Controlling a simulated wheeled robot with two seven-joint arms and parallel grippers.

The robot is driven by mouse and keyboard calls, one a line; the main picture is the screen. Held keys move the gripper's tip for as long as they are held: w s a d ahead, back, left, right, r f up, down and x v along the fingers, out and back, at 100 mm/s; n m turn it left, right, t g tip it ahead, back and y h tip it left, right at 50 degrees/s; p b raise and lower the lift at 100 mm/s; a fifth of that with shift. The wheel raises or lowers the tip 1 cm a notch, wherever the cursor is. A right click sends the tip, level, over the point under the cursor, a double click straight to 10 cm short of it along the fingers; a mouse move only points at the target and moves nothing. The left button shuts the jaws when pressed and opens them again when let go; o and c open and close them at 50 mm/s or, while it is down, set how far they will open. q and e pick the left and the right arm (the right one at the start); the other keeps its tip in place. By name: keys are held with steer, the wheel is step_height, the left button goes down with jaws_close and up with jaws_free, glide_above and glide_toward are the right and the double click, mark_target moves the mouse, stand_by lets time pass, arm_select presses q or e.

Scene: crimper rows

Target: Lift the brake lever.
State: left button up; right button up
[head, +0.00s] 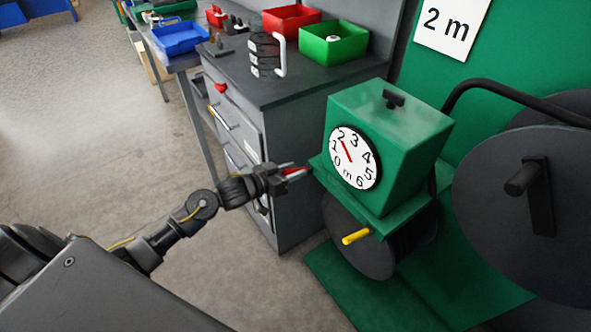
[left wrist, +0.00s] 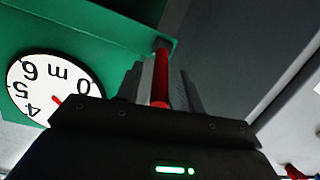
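The brake lever (head: 297,171) is a red bar at the left side of the green measuring box (head: 390,135), level with its lower edge. In the left wrist view the red lever (left wrist: 161,75) runs away from me between the two grey fingers, its far end at the green edge. My left gripper (head: 288,174) is shut on the lever, with a finger close against each side; it also shows in the left wrist view (left wrist: 161,92). The fingers hide part of the lever. My right gripper is not in view.
A white dial (head: 353,158) with a red pointer is on the box. A yellow crank handle (head: 356,237) sticks out below, by a dark reel. A large black reel (head: 530,200) stands right. A grey drawer bench (head: 290,85) with red and green bins stands behind the gripper.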

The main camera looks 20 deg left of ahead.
arm_select(q)
steer(key=v, duration=0.9)
steer(key=shift+s, duration=0.25)
steer(key=shift+r, duration=0.1)
steer(key=a+f+g+y, duration=0.1)
steer(key=a+f+y, duration=0.2)
steer(key=a+f, duration=0.35)
steer(key=a+f+y, duration=0.2)
steer(key=a+f, duration=0.2)
steer(key=f, duration=0.6)
steer(key=s+a+f+g+y, duration=0.1)
steer(key=s+a+f+g, duration=0.1)
steer(key=s+f, duration=0.5)
steer(key=s+a+f+g+y, duration=0.1)
steer(key=s+f+g+y, duration=0.15)
steer(key=f, duration=0.75)
steer(key=s+d+f+g, duration=0.3)
steer(key=s+f+g, duration=0.1)
steer(key=s+f, duration=1.05)
steer(key=s+d+f+g, duration=0.1)
steer(key=s+d+f, duration=0.1)
steer(key=s+d, duration=0.4)
steer(key=s+d+f+n+g, duration=0.1)
steer(key=s+d, duration=0.4)
steer(key=s, duration=0.8)
steer(key=shift+d+f+g+h+p, duration=0.3)
steer(key=shift+d+f+g+h, duration=0.15)
steer(key=shift+f+g, duration=0.15)
